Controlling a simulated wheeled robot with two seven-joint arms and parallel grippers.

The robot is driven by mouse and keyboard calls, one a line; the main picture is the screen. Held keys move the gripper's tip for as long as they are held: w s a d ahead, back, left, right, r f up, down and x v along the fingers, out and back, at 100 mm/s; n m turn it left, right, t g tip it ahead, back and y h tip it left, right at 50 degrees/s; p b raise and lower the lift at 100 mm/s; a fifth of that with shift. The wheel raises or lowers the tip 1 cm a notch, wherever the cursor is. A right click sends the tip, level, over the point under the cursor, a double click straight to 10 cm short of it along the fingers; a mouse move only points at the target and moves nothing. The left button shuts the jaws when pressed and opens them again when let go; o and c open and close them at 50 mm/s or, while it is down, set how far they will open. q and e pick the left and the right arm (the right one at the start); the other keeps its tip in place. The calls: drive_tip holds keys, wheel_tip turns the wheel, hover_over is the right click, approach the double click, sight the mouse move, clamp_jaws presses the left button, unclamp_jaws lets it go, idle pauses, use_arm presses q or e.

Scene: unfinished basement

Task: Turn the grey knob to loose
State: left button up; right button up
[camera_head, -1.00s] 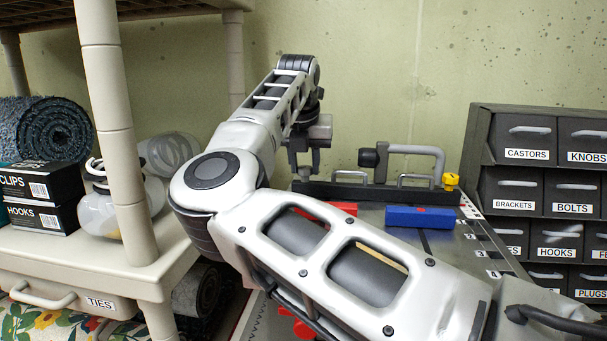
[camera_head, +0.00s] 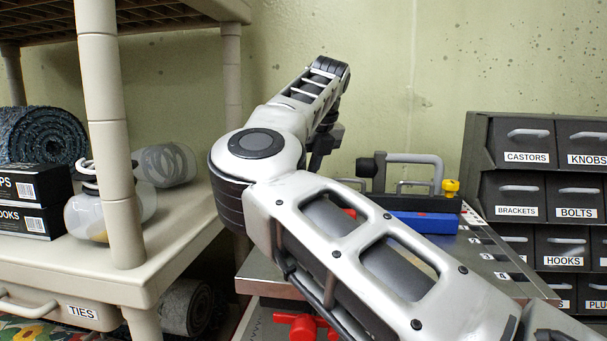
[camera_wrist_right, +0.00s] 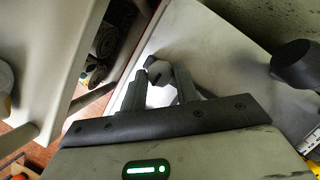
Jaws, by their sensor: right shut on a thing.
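In the right wrist view a small grey knob (camera_wrist_right: 159,70) sits between the fingertips of my right gripper (camera_wrist_right: 161,77), at the edge of a pale metal top. The gripper is shut on it. In the head view my right arm comes in from the lower right and bends at the elbow. The right gripper (camera_head: 320,158) is partly hidden behind this arm, and the knob is hidden there. I cannot read any loose or tight marking. My left gripper is not in view.
A grey curved handle with a dark round end (camera_head: 366,167) stands behind a blue block (camera_head: 425,222) on the metal bench (camera_head: 490,262). A beige shelf (camera_head: 120,262) stands left, labelled drawers (camera_head: 525,185) right.

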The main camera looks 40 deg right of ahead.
drive_tip(key=shift+n, duration=0.3)
drive_tip(key=o, duration=1)
drive_tip(key=shift+c, duration=0.2)
drive_tip(key=shift+r, duration=0.1)
drive_tip(key=p+v, duration=0.1)
drive_tip(key=v, duration=1.4)
drive_tip(key=shift+r, duration=0.4)
drive_tip(key=shift+s+d, duration=0.1)
drive_tip(key=shift+d, duration=0.05)
